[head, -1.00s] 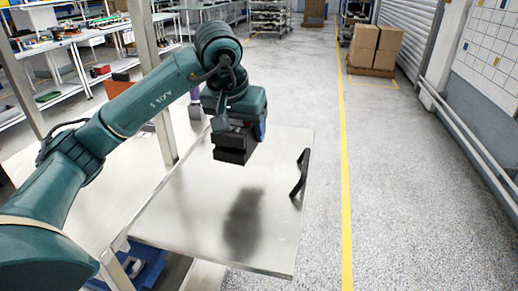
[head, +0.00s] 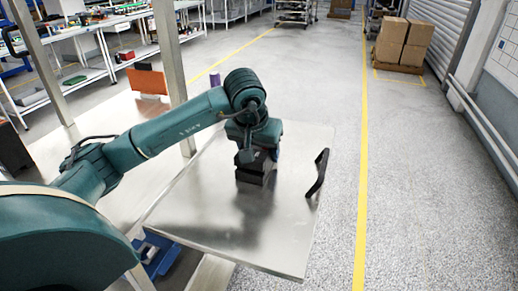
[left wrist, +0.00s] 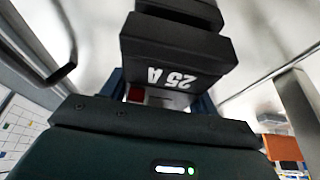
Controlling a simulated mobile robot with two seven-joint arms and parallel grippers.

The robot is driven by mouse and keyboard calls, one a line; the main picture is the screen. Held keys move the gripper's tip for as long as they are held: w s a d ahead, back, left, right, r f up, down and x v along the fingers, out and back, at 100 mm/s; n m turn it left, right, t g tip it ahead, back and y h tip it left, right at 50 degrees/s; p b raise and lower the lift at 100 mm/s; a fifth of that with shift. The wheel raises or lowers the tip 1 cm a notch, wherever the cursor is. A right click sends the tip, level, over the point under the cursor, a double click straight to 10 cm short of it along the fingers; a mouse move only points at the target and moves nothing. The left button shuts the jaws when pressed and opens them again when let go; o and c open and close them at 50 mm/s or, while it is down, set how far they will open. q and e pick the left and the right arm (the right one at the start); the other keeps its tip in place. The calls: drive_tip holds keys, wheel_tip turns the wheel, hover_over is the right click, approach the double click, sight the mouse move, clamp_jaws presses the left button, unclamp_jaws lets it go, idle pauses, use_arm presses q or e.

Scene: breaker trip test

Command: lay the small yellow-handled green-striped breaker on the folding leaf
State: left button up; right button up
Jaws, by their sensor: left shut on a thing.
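My left gripper (head: 256,150) is shut on a black breaker (head: 252,172), just over the middle of the folding leaf (head: 190,212). The leaf is a flat grey metal panel. In the left wrist view the breaker (left wrist: 175,48) fills the upper middle and shows a white "25 A" mark, upside down. Red and white patches show below the mark. I see no yellow handle or green stripe from here. The breaker's underside is at or very near the leaf; I cannot tell whether it touches. My right gripper is not in view.
A black handle (head: 318,173) stands up at the leaf's right edge. Metal posts (head: 168,50) rise beyond and left of the leaf. An orange object (head: 148,79) and a purple one (head: 214,79) stand behind. The front of the leaf is bare.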

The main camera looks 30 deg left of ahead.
use_arm(q)
drive_tip(key=o, duration=1.4)
drive_tip(key=v, duration=1.1)
drive_tip(key=shift+d+r, duration=0.1)
drive_tip(key=shift+s+r, duration=0.3)
drive_tip(key=shift+r, duration=0.15)
